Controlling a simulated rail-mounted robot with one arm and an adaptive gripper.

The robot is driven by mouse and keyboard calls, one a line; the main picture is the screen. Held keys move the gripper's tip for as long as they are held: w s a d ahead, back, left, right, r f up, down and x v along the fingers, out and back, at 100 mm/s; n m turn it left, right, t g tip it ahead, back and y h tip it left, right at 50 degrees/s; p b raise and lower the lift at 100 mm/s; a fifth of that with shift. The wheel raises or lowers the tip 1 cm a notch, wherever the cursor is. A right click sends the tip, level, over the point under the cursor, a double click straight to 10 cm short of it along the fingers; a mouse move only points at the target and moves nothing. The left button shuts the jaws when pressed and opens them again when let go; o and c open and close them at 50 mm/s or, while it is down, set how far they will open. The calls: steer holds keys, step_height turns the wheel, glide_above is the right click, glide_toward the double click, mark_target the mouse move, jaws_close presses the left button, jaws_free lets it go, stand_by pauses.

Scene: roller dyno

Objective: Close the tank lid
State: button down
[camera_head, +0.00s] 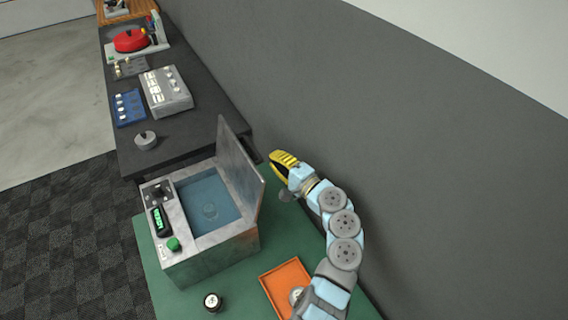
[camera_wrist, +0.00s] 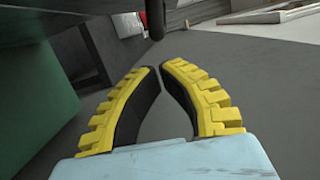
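The tank (camera_head: 208,254) is a grey metal box with bluish liquid inside, standing on a green surface. Its lid (camera_head: 240,168) is a grey panel standing up, tilted slightly outward, along the tank's right edge, so the tank is open. A small round clear object (camera_head: 210,211) shows inside the tank. My gripper (camera_head: 276,158) is to the right of the lid, on its outer side, near the grey wall. In the wrist view, the yellow fingertips (camera_wrist: 159,67) nearly meet with nothing between them. I cannot tell whether the gripper touches the lid.
A control panel with a green button (camera_head: 173,243) is on the tank's left. An orange tray (camera_head: 277,279) and a small round black-and-white object (camera_head: 212,302) are in front. A dark bench (camera_head: 190,125) behind holds several devices. The grey wall (camera_head: 430,170) is close on the right.

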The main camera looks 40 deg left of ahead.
steer(key=shift+w+a, duration=0.25)
steer(key=shift+a, duration=0.85)
steer(key=shift+w+a, duration=0.25)
steer(key=shift+a, duration=0.85)
steer(key=shift+s+d+r, duration=0.1)
steer(key=shift+r, duration=0.1)
